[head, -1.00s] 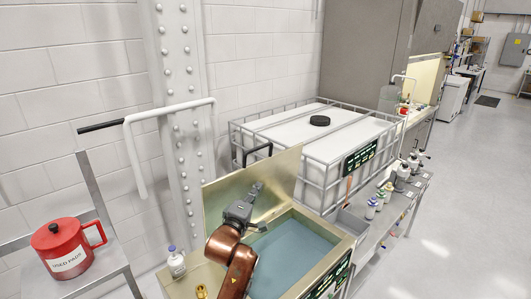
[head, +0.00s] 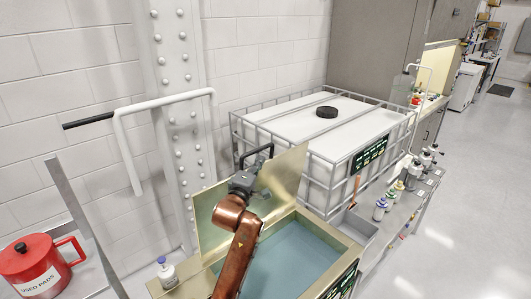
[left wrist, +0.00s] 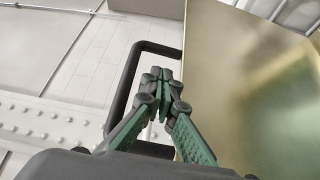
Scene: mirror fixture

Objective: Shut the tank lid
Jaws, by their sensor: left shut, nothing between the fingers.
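The tank lid (head: 287,178) is a brass-coloured panel standing raised at the back of the open tank (head: 343,262). Blue-grey liquid (head: 290,250) shows inside the tank. A black bar handle (head: 241,161) rises at the lid's top edge. My left gripper (head: 259,167) is shut and empty, close to the lid's upper edge and the handle. In the left wrist view its closed fingertips (left wrist: 163,80) overlap the black handle (left wrist: 120,95), with the lid (left wrist: 250,85) to their right. I cannot tell whether they touch. My right gripper is out of view.
A caged white container (head: 290,125) stands behind the tank. A white bent pipe (head: 122,150) with a black grip is at left, near a riveted column (head: 180,120). A red "used pads" can (head: 38,265) and several bottles (head: 381,207) stand nearby.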

